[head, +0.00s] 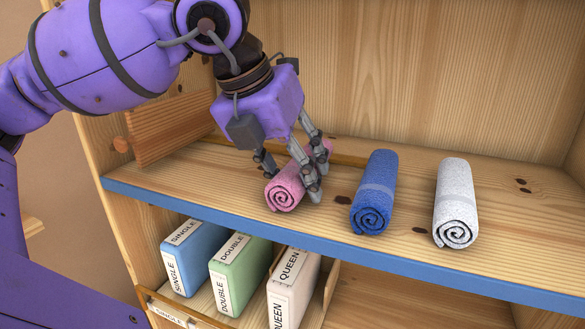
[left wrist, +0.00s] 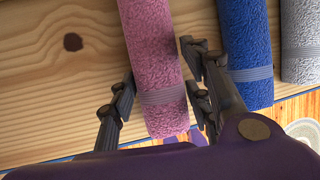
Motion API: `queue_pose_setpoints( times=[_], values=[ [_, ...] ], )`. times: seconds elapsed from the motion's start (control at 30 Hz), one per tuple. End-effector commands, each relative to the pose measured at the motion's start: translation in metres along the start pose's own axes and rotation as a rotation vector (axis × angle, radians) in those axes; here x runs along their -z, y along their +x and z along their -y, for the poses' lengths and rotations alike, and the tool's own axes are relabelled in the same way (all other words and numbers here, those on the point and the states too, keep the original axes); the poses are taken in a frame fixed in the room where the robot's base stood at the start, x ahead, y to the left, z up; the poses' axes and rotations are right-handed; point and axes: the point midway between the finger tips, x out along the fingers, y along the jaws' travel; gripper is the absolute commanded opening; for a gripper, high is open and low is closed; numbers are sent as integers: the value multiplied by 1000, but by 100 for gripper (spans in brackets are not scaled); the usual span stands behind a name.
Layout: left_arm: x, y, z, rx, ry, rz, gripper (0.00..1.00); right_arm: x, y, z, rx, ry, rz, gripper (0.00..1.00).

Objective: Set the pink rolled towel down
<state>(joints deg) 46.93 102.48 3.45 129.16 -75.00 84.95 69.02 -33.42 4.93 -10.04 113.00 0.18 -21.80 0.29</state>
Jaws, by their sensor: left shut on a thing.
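The pink rolled towel (head: 285,188) is at the shelf, left of the other towels in the head view, with its spiral end facing the front. My left gripper (head: 290,178) is around it from above, with fingers on both sides. In the left wrist view the pink towel (left wrist: 155,75) lies between the fingers of the left gripper (left wrist: 158,100). The gripper is shut on it. The towel is at or very near the wooden shelf (head: 409,243); I cannot tell whether it touches. My right gripper is not in view.
A blue rolled towel (head: 375,190) and a white rolled towel (head: 456,203) lie to the right on the same shelf. A wooden divider (head: 170,125) stands at the left. Below are labelled blue (head: 194,260), green (head: 240,272) and white (head: 292,290) boxes. The shelf has a blue front edge (head: 330,250).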

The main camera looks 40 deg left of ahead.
Motion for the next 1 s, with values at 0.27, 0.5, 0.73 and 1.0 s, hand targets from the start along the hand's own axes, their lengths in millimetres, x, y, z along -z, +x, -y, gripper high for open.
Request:
queue_pose_setpoints(
  times=[0.27, 0.5, 0.73, 1.0],
  values=[
    [1, 2, 0, 0, 0, -1, 51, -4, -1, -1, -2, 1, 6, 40],
    [1, 2, -1, -1, 0, -1, 63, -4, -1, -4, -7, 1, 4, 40],
    [0, 0, 0, -1, 0, -1, 63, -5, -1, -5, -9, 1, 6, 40],
    [-2, -54, 1, 3, 0, 13, 63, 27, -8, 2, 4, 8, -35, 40]
  ],
)
